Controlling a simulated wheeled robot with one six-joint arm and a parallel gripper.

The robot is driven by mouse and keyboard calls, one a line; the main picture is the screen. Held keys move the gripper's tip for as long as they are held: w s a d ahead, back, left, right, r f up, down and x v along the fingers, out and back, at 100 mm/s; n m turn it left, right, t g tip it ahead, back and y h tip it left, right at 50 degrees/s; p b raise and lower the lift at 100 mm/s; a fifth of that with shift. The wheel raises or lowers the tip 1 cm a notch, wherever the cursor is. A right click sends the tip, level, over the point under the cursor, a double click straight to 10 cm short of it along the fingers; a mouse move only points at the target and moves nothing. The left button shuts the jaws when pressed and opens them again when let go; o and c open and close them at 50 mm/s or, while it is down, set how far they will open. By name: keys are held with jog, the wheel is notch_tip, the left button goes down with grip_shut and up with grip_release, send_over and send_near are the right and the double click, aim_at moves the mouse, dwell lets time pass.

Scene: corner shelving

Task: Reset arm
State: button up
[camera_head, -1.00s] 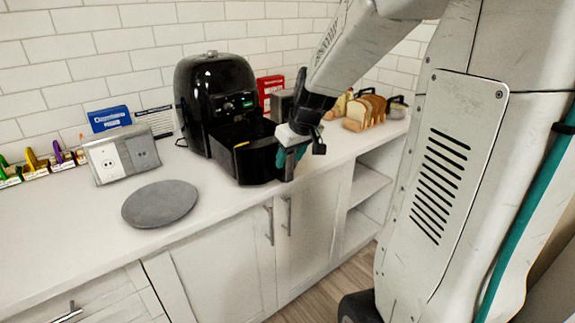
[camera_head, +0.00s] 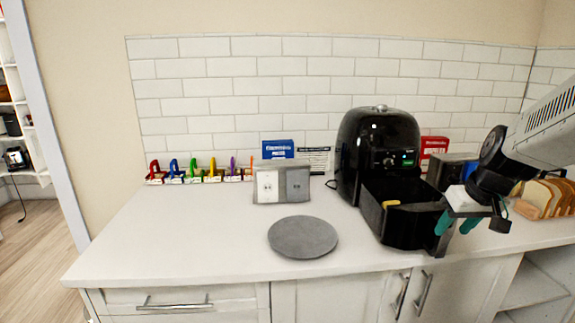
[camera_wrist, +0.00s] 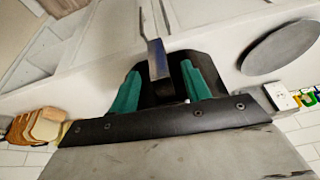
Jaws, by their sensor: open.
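My gripper (camera_head: 457,224) is at the front of the black air fryer's pulled-out basket (camera_head: 400,228), at the right in the head view. Its two teal fingers are spread apart. In the wrist view my gripper (camera_wrist: 162,88) has the basket's handle (camera_wrist: 157,60) showing between the fingers, with gaps on both sides. I cannot tell whether anything touches. The air fryer (camera_head: 378,140) stands upright on the counter, and a small yellow thing (camera_head: 391,204) shows at its basket.
A grey round plate (camera_head: 302,237) lies left of the basket. A socket box (camera_head: 281,183), a blue box (camera_head: 277,150) and several coloured items stand along the wall. Bread slices (camera_head: 545,198) are at the right. The counter's left part is clear.

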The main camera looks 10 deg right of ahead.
jog(key=s+a+r+g, duration=0.1)
jog(key=s+a, duration=0.6)
jog(key=s, duration=0.4)
jog(key=s+a+r+g, duration=0.1)
jog(key=s+a+r, duration=0.1)
jog(key=s+a, duration=0.6)
jog(key=s, duration=0.3)
jog(key=shift+a+r+n+g, duration=0.2)
jog(key=shift+a+n+g, duration=0.1)
jog(key=shift+g, duration=0.1)
